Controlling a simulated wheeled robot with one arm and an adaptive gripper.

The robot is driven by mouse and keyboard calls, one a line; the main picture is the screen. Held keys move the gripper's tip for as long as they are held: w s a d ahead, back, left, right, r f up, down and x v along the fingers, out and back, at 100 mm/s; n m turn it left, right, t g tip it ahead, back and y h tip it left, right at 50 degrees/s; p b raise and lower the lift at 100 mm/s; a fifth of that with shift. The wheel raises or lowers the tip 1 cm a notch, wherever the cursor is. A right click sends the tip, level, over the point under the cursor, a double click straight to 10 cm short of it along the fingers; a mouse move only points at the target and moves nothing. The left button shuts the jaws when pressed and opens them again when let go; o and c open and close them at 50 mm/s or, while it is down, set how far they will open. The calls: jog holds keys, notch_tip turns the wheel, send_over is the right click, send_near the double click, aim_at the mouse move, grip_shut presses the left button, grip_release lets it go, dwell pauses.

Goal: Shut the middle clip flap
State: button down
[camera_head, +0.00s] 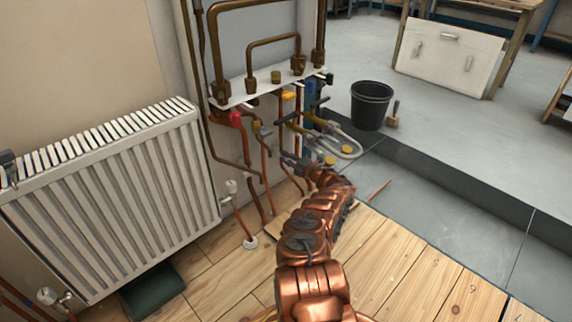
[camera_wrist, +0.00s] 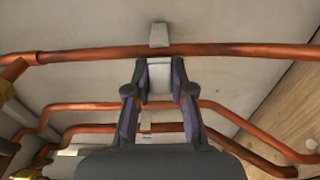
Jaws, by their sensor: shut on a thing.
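In the wrist view, a pale grey clip sits on an upper copper pipe (camera_wrist: 220,50). One part of the clip (camera_wrist: 158,35) shows above the pipe. Its flap (camera_wrist: 160,75) shows below the pipe, between my fingertips. My gripper (camera_wrist: 160,82) is shut on this flap, one dark finger on each side. I cannot tell how far the flap is from closed. In the head view my gripper (camera_head: 292,162) is small, low among the pipes below the white manifold shelf, and the clip cannot be made out there.
More copper pipes (camera_wrist: 235,118) run below the held flap, with a pale piece behind them. In the head view, a white radiator (camera_head: 110,195) stands left, yellow-handled valves and hoses (camera_head: 345,140) hang close right of my arm, and a black bucket (camera_head: 370,105) stands behind.

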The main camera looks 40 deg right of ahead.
jog(key=shift+w+a+n+y+b, duration=0.15)
jog(key=shift+n+y+b, duration=0.15)
jog(key=shift+y+b, duration=0.15)
dwell(0.3)
jog(key=c, duration=1)
grip_release()
jog(key=shift+d, duration=0.2)
jog(key=s+d, duration=0.1)
jog(key=s, duration=1.1)
jog(key=shift+d, duration=0.1)
jog(key=shift+c, duration=0.3)
